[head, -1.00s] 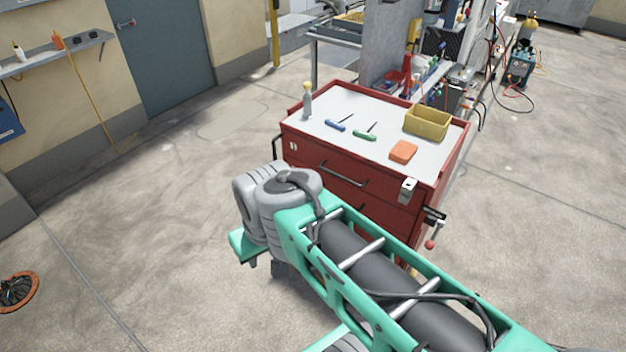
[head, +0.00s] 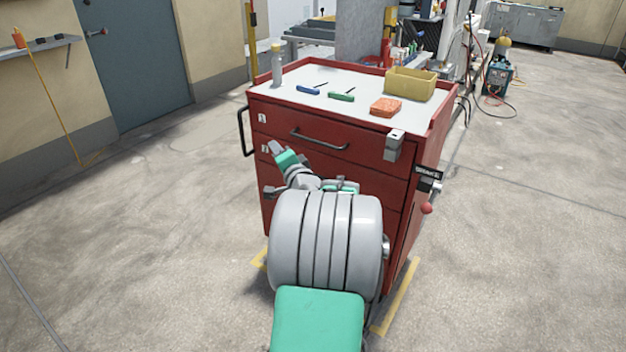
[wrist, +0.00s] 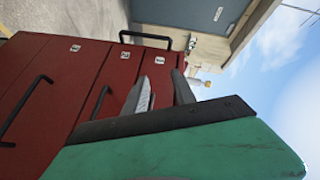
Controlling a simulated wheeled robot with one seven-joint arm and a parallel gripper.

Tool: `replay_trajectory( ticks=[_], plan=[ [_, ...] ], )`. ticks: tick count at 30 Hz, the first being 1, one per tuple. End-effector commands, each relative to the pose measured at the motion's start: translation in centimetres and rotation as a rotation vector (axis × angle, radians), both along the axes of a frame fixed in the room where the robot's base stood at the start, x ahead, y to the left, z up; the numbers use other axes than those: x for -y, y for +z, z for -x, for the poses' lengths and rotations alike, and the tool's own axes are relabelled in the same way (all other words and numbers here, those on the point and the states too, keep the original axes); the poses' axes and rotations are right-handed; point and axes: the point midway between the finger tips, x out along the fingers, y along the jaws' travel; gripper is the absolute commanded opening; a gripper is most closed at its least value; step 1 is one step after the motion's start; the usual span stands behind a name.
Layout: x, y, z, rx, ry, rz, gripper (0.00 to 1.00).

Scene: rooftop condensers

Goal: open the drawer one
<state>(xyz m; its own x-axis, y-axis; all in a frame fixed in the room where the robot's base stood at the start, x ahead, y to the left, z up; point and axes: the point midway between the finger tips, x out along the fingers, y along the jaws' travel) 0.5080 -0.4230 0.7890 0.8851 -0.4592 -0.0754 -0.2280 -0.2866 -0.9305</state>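The red tool cabinet (head: 400,195) stands ahead with its drawers closed. Drawer one (head: 370,140) is the top drawer, with a dark bar handle (head: 320,140) across its front and a small white label (head: 262,118) at its left. My gripper (head: 272,148) is in front of the cabinet, below and left of that handle. In the wrist view the picture is turned sideways; my gripper's two grey fingers (wrist: 162,88) are spread apart with nothing between them.
A second drawer's handle (wrist: 97,105) and a third's (wrist: 25,110) show in the wrist view. A side rail (head: 243,130) sticks out left. A bottle (head: 277,65), screwdrivers, an orange block (head: 385,107) and a yellow bin (head: 410,84) stand on top. Floor around is clear.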

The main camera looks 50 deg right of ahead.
Motion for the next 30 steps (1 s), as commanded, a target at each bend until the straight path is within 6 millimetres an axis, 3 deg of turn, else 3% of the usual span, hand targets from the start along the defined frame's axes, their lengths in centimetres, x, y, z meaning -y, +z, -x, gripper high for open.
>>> replay_trajectory(
  ticks=[1, 3, 7, 19, 29, 30],
  plan=[
    [3.6, -3.2, 2.6, 0.096, -0.075, -0.032, 0.32],
    [6.6, -3.5, 5.3, 0.209, -0.145, -0.058, 0.32],
    [9.0, -3.1, 7.4, 0.303, -0.195, -0.076, 0.32],
    [13.1, -2.0, 2.3, 0.305, -0.195, -0.075, 0.32],
    [13.7, -1.6, 1.6, 0.304, -0.197, -0.075, 0.32],
    [13.7, -1.6, 1.6, 0.303, -0.197, -0.075, 0.29]
  ],
)
